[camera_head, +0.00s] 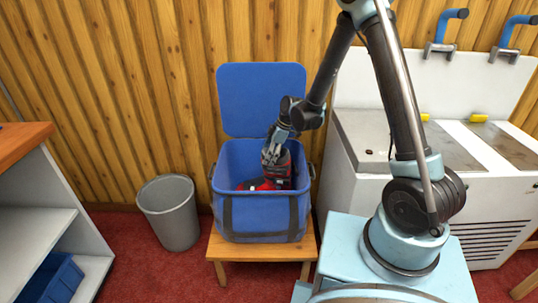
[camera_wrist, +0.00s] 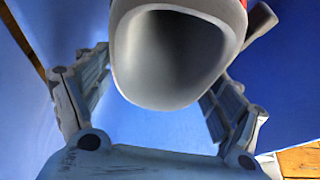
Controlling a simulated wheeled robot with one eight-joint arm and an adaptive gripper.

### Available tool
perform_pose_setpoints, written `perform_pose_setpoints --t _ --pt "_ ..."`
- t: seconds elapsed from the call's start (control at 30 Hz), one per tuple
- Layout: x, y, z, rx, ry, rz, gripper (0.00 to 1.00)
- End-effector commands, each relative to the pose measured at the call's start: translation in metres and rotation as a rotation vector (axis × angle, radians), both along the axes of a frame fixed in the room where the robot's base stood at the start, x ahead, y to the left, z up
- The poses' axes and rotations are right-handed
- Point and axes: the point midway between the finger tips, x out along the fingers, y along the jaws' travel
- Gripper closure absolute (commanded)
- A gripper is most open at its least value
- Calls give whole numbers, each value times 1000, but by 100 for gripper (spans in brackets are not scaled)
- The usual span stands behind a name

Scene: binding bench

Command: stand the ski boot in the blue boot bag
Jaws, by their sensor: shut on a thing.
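The blue boot bag (camera_head: 262,219) stands open on a small wooden stool, its lid (camera_head: 262,99) raised behind it. The red and black ski boot (camera_head: 271,184) is inside the bag, its lower part hidden by the front wall. My gripper (camera_head: 271,153) reaches down into the bag's mouth from above and is shut on the boot's upper part. In the wrist view the boot's grey hollow cuff (camera_wrist: 175,55) lies between my two fingers, with blue bag walls around. Whether the sole touches the bag floor is hidden.
The wooden stool (camera_head: 229,250) carries the bag. A grey bin (camera_head: 170,213) stands on the red carpet to the left. A white shelf unit (camera_head: 45,215) is at far left.

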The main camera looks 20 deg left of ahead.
Motion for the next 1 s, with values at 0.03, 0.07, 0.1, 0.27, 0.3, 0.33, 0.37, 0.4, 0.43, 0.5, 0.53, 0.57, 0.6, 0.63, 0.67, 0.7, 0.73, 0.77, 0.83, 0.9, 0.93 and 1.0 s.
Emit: perform_pose_setpoints --t 0.03,0.07,0.1,0.27,0.3,0.33,0.37,0.4,0.43,0.5,0.53,0.57,0.6,0.63,0.67,0.7,0.73,0.77,0.83,0.9,0.93,1.0 --pt "0 0 0 1 0 0 81" --pt "0 0 0 1 0 0 81" --pt "0 0 0 1 0 0 81" --pt "0 0 0 0 0 0 0" --pt "0 0 0 0 0 0 0" --pt "0 0 0 0 0 0 0" --pt "0 0 0 0 0 0 0" --pt "0 0 0 0 0 0 0" --pt "0 0 0 0 0 0 0" --pt "0 0 0 0 0 0 0" --pt "0 0 0 0 0 0 0" --pt "0 0 0 0 0 0 0" --pt "0 0 0 0 0 0 0" --pt "0 0 1 0 0 0 0" --pt "0 -1 2 0 0 0 0" --pt "1 -1 4 0 0 0 0" --pt "1 -2 5 0 0 0 0" --pt "1 -3 7 0 0 -1 0" --pt "2 -6 14 0 0 -1 0" --pt "3 -9 22 0 0 0 0" --pt "3 -10 26 0 0 0 0" --pt "4 -14 35 0 1 0 0"
